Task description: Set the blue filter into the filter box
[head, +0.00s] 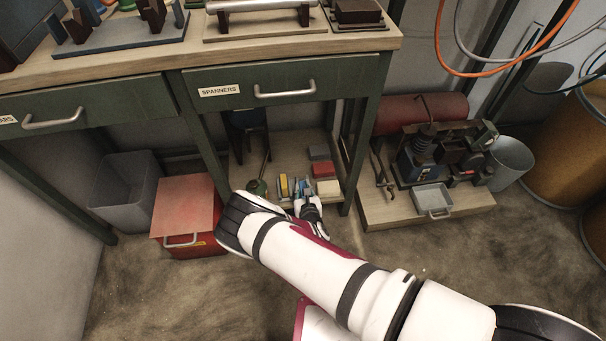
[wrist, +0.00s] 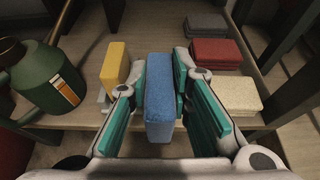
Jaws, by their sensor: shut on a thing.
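The blue filter (wrist: 158,100) is a soft-looking block standing upright between the teal pads of my gripper (wrist: 160,75), which is shut on it over the lower shelf. In the head view my gripper (head: 306,194) reaches under the bench, and the filter is too small there to make out well. A yellow filter (wrist: 115,66) stands upright just left of the blue one, apart from it, with pale grey parts (wrist: 106,98) at its foot. These may belong to the filter box, but I cannot tell; the fingers and blue filter hide much of that area.
Dark grey (wrist: 206,25), red (wrist: 216,52) and cream (wrist: 237,94) stacks lie on the lower shelf (wrist: 270,40) to the right. A green oil can (wrist: 44,76) stands left.

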